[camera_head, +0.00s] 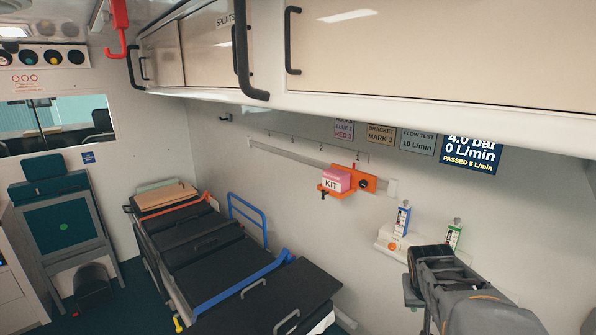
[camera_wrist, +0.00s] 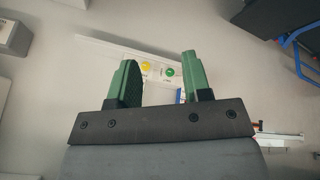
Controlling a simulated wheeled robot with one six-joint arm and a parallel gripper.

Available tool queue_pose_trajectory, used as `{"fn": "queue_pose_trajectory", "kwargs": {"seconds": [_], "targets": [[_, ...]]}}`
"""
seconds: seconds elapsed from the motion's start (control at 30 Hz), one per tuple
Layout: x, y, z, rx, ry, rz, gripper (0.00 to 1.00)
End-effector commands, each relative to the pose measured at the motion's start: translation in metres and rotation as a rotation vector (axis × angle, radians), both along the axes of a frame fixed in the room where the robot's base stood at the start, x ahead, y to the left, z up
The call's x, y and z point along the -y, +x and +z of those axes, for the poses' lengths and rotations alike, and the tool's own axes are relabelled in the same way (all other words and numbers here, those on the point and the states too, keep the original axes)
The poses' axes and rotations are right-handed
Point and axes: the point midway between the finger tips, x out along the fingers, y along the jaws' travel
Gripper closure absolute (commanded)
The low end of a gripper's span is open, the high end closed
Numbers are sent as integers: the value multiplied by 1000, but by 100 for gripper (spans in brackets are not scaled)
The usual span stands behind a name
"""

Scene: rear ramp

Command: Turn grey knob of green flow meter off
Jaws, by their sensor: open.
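The green flow meter (camera_head: 455,238) stands upright on a white wall panel (camera_head: 384,240) at the right of the head view, partly behind my arm. Its small grey knob (camera_head: 457,221) is at its top. A blue flow meter (camera_head: 402,220) stands to its left. My gripper (camera_head: 432,254) is in front of and below the green meter. In the wrist view my gripper (camera_wrist: 159,62) is open, its two green fingers apart with nothing held. Beyond them shows the panel with a yellow disc (camera_wrist: 147,66) and a green disc (camera_wrist: 170,72). The grey knob cannot be made out there.
A wall display (camera_head: 471,152) reads 4.0 bar, 0 L/min, "PASSED 5 L/min". A black stretcher (camera_head: 220,250) stands left of my arm. Overhead cupboards (camera_head: 430,50) jut out above. An orange knob (camera_head: 392,246) sits on the panel.

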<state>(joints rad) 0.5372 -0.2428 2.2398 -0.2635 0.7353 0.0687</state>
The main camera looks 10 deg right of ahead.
Motion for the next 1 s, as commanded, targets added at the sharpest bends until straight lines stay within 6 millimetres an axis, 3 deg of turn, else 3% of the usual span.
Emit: {"fn": "queue_pose_trajectory", "kwargs": {"seconds": [0.03,0.2,0.3,0.4,0.73,0.83,1.0], "targets": [[-37,-8,-5,-18,57,54,55],[-139,-38,-17,-35,219,219,55],[-174,-46,-13,7,233,325,55],[-193,-49,-3,45,219,408,55],[-209,-49,4,68,212,483,56],[-204,-48,2,66,212,464,56],[-182,-39,-22,-13,234,360,56]]}}
